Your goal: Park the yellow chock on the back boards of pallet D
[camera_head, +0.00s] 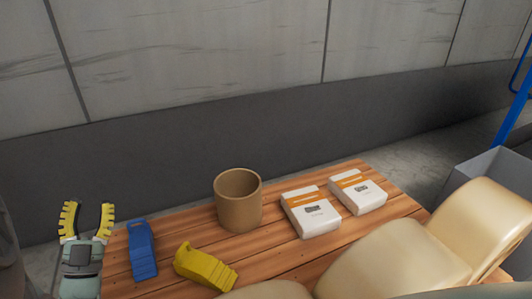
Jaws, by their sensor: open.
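The yellow chock (205,267) lies on the front left part of a wooden pallet (285,250), a ridged wedge with its narrow end towards the right. I see no letter on the pallet, so I cannot tell whether it is pallet D. My gripper (88,215) is open and empty at the far left, its two yellow-padded fingers pointing up in the picture. It is beside the pallet's left edge, apart from the chock. A blue chock (142,250) lies between my gripper and the yellow chock.
A brown cylindrical tub (238,200) stands at the back middle of the boards. Two white packs with orange stripes, one (311,212) nearer and one (357,192) further right, lie beside it. A grey bin (490,170) stands at the right. Back boards left of the tub are bare.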

